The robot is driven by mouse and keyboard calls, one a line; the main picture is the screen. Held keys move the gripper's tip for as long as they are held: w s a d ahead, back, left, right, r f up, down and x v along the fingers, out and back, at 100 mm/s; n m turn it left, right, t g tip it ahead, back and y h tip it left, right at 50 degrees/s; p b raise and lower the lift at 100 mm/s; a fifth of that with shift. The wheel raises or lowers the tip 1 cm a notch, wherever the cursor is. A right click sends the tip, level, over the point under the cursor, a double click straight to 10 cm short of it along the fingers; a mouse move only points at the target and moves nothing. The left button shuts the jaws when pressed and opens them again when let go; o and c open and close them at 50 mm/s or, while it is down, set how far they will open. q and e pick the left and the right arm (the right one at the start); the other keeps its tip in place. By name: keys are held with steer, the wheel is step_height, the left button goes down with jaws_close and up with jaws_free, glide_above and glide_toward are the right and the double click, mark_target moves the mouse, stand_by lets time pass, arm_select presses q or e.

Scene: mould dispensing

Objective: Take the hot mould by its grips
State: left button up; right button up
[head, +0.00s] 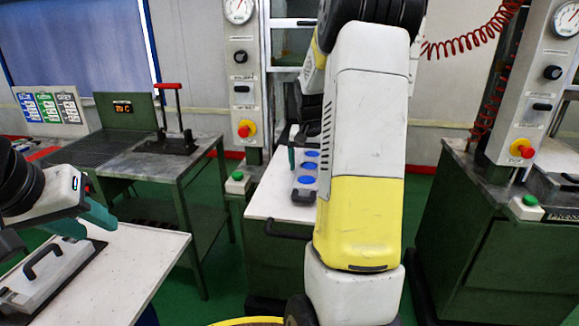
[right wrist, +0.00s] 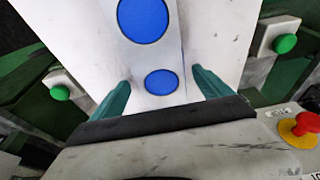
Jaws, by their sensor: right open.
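A flat grey mould with blue round spots (head: 304,180) lies on the white bed of the middle press. In the right wrist view, the mould (right wrist: 172,60) is a pale strip with two blue discs. My right gripper (right wrist: 161,78) is open, its teal fingers apart on either side of the strip's near end; I cannot tell whether they touch it. In the head view my right arm hides part of the mould and most of that gripper. My left gripper (head: 101,231) is open and empty over the left table, near a grey plate with a black handle (head: 43,262).
The left white-topped table (head: 150,262) carries the plate. Behind it is a green bench (head: 165,160) with a black, red-handled tool (head: 178,125) and a temperature display (head: 122,107). Another press (head: 500,225) stands at right. Green buttons (head: 237,176) flank the middle bed.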

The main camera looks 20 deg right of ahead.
steer(key=shift+w+a, duration=0.1)
steer(key=shift+a, duration=0.05)
jaws_close()
steer(key=shift+r, duration=0.1)
